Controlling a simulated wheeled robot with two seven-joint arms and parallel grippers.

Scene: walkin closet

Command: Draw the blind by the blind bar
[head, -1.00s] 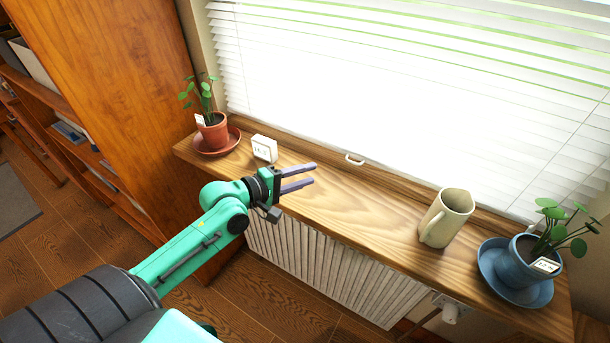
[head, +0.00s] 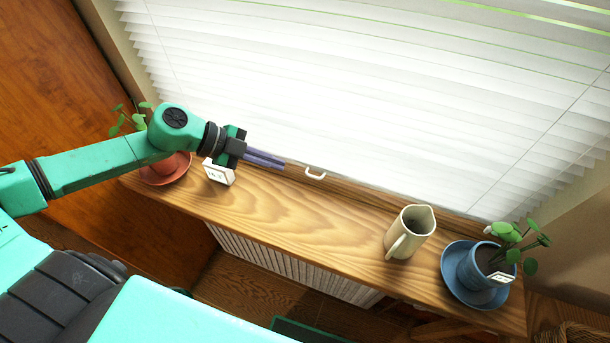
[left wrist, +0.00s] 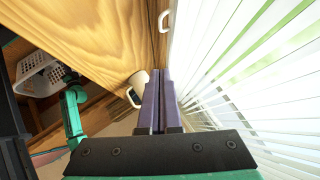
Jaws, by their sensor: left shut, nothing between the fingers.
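The white slatted blind (head: 340,80) hangs over the window behind the wooden sill, its slats lowered; it also shows in the left wrist view (left wrist: 240,65). A small white handle (head: 316,173) on the blind bar sits at the blind's lower edge, near the middle of the sill. It shows at the top of the left wrist view (left wrist: 164,21). My left gripper (head: 283,164) is shut and empty, its purple fingers together, pointing right toward the handle and a short gap to its left. My right gripper is not identifiable in the head view.
On the sill (head: 290,215) stand a cream pitcher (head: 412,232), a blue potted plant (head: 480,268) and a white clock (head: 219,171). A red potted plant (head: 165,168) is partly behind my left arm. The sill's middle is clear.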

